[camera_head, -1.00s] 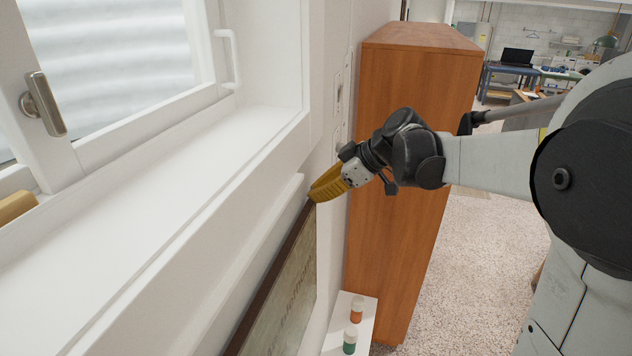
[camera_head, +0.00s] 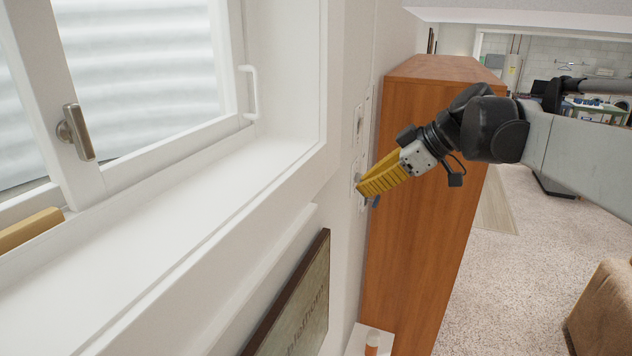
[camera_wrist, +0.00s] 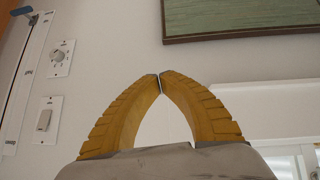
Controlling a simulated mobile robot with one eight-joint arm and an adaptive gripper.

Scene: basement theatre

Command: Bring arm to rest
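My arm reaches in from the right in the head view. My gripper (camera_head: 366,192) has yellow ribbed fingers and points down and left, in front of the white wall and beside the tall wooden cabinet. In the wrist view the two fingertips of my gripper (camera_wrist: 160,77) meet at the top with nothing between them. The gap between the fingers lower down shows only wall. Whether the fingers touch the wall cannot be told.
A wooden cabinet (camera_head: 425,200) stands close to my gripper. A window sill (camera_head: 190,220) and a framed sign (camera_head: 295,310) are on the left. A wall switch (camera_wrist: 44,120) and a dial (camera_wrist: 60,57) are on the wall. Carpet at right is mostly open; a brown seat (camera_head: 605,315) is at lower right.

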